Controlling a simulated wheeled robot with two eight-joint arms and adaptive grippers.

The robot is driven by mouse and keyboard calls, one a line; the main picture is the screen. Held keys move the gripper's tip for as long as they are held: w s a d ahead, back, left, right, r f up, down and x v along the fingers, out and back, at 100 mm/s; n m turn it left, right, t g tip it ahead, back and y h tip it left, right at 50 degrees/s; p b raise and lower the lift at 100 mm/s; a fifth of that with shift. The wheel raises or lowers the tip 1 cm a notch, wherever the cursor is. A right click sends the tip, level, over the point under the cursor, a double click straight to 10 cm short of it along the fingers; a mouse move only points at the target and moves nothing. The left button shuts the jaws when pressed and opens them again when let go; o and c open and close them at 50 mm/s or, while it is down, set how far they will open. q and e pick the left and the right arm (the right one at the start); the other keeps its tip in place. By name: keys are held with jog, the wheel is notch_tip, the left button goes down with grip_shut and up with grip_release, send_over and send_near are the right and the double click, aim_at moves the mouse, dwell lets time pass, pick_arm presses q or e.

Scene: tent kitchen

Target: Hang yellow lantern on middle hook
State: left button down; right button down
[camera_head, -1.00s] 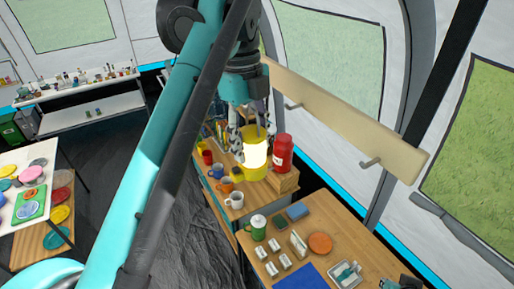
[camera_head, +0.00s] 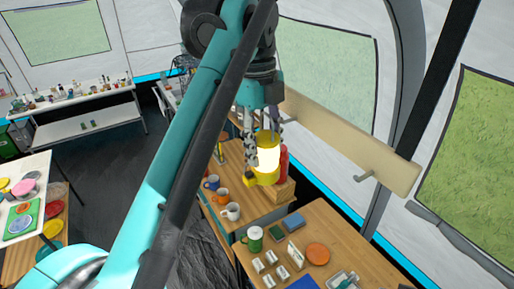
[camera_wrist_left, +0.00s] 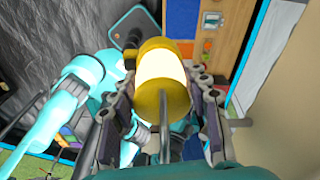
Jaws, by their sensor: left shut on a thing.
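The yellow lantern (camera_head: 266,177) has a glowing white middle and hangs upright from my left gripper (camera_head: 264,138), which is shut on its top. In the left wrist view the lantern (camera_wrist_left: 162,60) sits between the fingers of my left gripper (camera_wrist_left: 163,125). The tan hook rail (camera_head: 335,140) runs along the tent wall to the right of the lantern. One hook (camera_head: 364,177) shows near the rail's near end, apart from the lantern. The rail's far part is partly hidden by my gripper. My right gripper is not in view.
Below the lantern is a wooden counter (camera_head: 222,176) with mugs (camera_head: 230,211) and a red canister (camera_head: 284,165) partly hidden behind the lantern. Air beside the rail is clear.

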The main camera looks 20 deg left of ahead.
pick_arm(q)
jog(key=shift+w+d+f, duration=0.1)
jog(key=shift+w+d, duration=0.95)
jog(key=shift+w, duration=0.3)
jog(key=shift+f, duration=0.15)
jog(key=shift+w+d+f, duration=0.1)
jog(key=shift+d+f, duration=0.1)
jog(key=shift+f, duration=0.45)
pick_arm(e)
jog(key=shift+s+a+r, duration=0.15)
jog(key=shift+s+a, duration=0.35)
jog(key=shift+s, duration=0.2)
pick_arm(q)
jog(key=c, duration=0.7)
grip_release()
